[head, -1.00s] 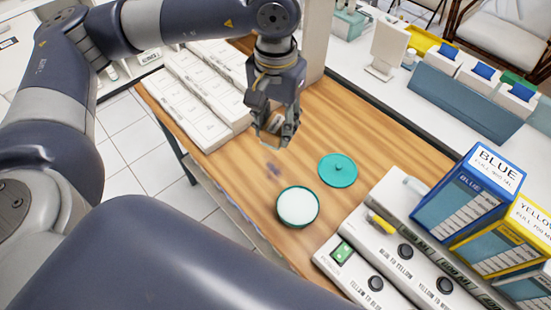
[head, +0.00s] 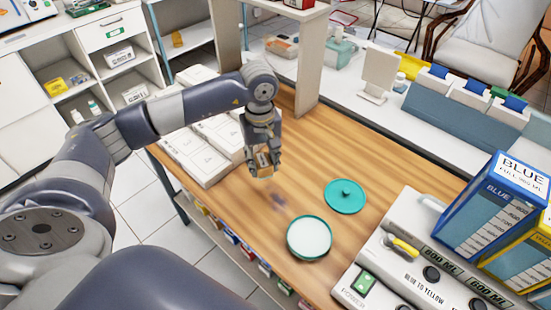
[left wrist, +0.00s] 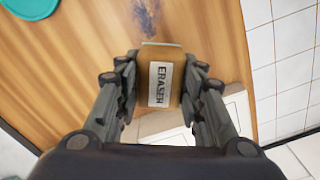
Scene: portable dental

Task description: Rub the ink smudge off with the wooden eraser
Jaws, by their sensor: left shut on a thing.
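My left gripper (head: 263,172) is shut on the wooden eraser (head: 263,160), above the wooden table near the white boxes. In the left wrist view the eraser (left wrist: 160,90) sits between both fingers, its label reading ERASER. The ink smudge (head: 279,201) is a faint purple-grey mark on the table, just below and right of the gripper in the head view. The eraser appears apart from the smudge. My right gripper is not in view.
A teal dish with white contents (head: 309,238) and a teal lid (head: 345,196) lie right of the smudge. White boxes (head: 200,157) stand left. A machine with knobs (head: 405,265) and a blue carton (head: 497,210) stand right. Bare table (head: 330,150) lies behind the lid.

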